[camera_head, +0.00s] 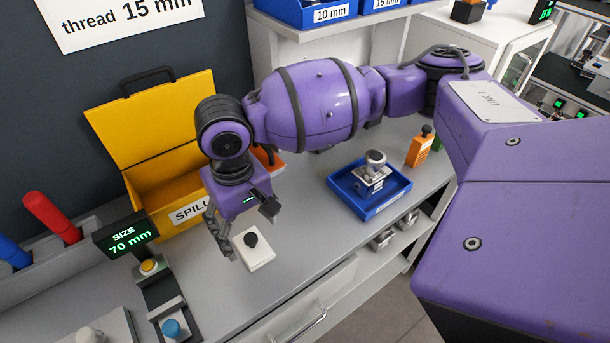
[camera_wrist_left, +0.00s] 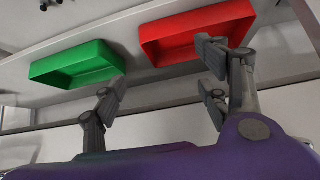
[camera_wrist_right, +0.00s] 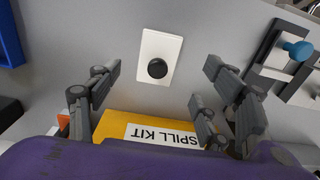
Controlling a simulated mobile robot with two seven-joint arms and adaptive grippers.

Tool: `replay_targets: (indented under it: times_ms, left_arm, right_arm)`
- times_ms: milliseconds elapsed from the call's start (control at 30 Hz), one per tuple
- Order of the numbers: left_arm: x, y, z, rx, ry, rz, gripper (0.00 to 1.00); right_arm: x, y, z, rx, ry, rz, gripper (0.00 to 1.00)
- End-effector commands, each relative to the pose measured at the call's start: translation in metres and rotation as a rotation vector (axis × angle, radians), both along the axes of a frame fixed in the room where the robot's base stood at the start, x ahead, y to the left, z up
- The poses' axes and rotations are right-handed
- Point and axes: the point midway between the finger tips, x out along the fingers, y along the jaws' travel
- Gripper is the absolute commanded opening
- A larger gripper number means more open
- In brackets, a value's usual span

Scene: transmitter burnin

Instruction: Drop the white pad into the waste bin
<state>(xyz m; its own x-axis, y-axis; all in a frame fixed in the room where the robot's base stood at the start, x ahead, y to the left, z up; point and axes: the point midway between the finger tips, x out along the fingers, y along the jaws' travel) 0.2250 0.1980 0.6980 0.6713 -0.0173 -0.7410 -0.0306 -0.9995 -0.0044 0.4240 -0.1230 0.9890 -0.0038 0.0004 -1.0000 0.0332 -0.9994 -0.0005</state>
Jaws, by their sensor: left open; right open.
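The white pad (camera_head: 255,254), a flat white block with a black knob, lies on the grey bench in front of the yellow spill kit box. My right gripper (camera_head: 246,229) is open just above it. In the right wrist view the pad (camera_wrist_right: 160,45) lies ahead between the open fingers, which do not touch it. My left gripper (camera_wrist_left: 163,85) is open and empty, with green and red trays ahead of it. I see no waste bin in these views.
The open yellow spill kit box (camera_head: 165,190) stands behind the right gripper. A blue tray (camera_head: 375,204) with a metal part sits to the right. The size display (camera_head: 126,236) and a fixture with a blue knob (camera_head: 171,328) are at left. Bench between is clear.

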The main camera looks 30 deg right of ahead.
Motion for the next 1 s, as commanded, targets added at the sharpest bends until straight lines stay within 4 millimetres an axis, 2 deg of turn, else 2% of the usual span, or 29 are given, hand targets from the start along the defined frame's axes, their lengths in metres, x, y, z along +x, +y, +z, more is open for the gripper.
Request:
replay_targets:
  times_ms: [367,633,867,900,1000]
  left_arm:
    - [-0.003,0.001,-0.005,0.002,0.007,0.002,0.68]
    - [-0.005,0.002,-0.009,0.004,0.010,0.002,0.68]
    - [-0.004,0.002,-0.009,0.005,0.009,0.003,0.68]
    - [-0.004,0.002,-0.009,0.004,0.009,0.002,0.68]
    - [-0.004,0.002,-0.008,0.004,0.008,0.002,0.68]
  right_arm:
    - [-0.001,-0.001,-0.037,-0.001,0.006,-0.001,0.72]
    - [-0.002,-0.002,-0.076,-0.001,0.007,0.000,0.72]
    - [-0.001,-0.002,-0.079,0.000,0.001,0.001,0.72]
    - [-0.001,-0.002,-0.079,0.000,0.001,0.001,0.71]
    - [0.000,-0.002,-0.079,-0.001,0.000,0.001,0.57]
